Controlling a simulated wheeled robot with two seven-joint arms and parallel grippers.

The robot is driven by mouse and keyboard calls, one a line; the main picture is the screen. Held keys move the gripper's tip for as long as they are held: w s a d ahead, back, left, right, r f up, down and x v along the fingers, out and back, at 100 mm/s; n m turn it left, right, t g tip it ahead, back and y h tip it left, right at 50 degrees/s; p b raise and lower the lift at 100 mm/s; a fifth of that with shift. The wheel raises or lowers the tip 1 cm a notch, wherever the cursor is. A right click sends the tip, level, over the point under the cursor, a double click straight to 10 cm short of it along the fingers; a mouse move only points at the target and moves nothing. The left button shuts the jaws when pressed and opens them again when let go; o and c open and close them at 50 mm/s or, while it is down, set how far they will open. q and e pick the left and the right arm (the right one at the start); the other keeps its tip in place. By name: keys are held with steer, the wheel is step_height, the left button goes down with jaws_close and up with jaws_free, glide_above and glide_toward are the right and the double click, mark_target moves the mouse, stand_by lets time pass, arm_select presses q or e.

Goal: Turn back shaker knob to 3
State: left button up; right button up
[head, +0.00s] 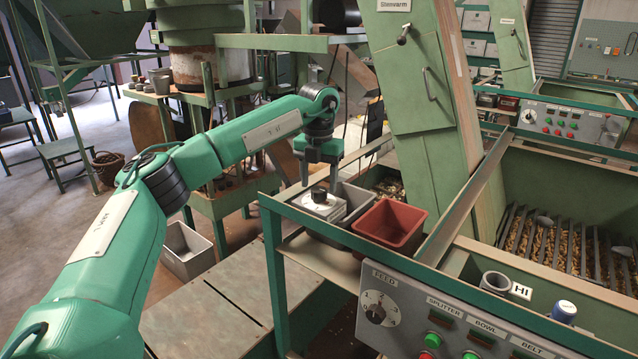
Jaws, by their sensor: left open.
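The dial's markings and the knob's setting are too small to read. Whether the fingers touch the knob or stand a little clear I cannot tell. A second black knob (376,313), labelled FEED, is on the grey front panel (440,330). My right gripper is not in view.
A green rail (330,233) runs along the shelf's front. A tall green chute (415,90) rises behind.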

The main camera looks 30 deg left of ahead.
arm_select(q)
steer(key=shift+f, duration=1.15)
steer(key=c, duration=1)
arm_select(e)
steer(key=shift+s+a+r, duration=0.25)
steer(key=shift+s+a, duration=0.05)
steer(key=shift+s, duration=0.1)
